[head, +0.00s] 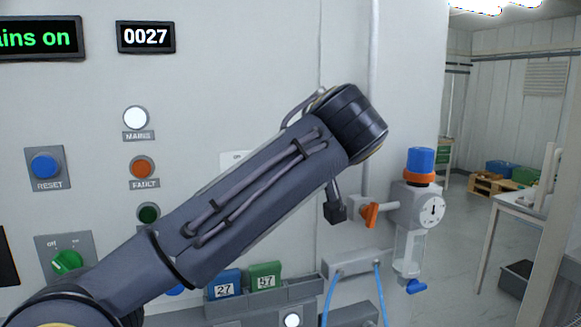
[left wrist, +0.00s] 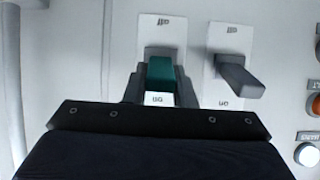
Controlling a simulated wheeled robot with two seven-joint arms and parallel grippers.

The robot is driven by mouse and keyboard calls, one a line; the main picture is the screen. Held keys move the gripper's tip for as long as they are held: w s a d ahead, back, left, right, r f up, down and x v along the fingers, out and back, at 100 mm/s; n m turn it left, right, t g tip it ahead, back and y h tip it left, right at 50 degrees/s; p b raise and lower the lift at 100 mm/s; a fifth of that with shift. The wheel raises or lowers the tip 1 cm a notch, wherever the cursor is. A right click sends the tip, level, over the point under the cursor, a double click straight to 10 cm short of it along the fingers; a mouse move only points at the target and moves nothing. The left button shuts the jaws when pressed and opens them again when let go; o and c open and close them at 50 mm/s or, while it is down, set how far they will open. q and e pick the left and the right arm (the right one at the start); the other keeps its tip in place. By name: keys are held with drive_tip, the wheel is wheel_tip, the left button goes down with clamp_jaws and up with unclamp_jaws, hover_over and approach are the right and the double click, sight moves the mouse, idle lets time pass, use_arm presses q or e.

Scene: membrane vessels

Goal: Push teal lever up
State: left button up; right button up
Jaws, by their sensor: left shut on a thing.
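The teal lever (left wrist: 161,74) is on a white plate (left wrist: 160,32) on the wall in the left wrist view. The plate's lettering appears upside down there, with "off" at the picture's top and "on" at the bottom. The lever's free end lies close to the "on" label. My left gripper (left wrist: 161,86) is shut on the lever, with a dark finger on each side. In the head view my left arm hides the lever and gripper; a corner of a white plate (head: 232,157) marked "on" shows above the arm. My right gripper is not in view.
A grey lever (left wrist: 240,80) on its own plate is close beside the teal one. The panel also carries a blue reset button (head: 46,166), a green knob (head: 66,262) and lamps. A gauge assembly (head: 418,205) with an orange handle (head: 370,214) stands to the right.

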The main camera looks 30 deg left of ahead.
use_arm(q)
drive_tip(key=o, duration=1)
drive_tip(key=v, duration=0.7)
drive_tip(key=shift+s+d+r, duration=0.2)
drive_tip(key=shift+s+d, duration=0.05)
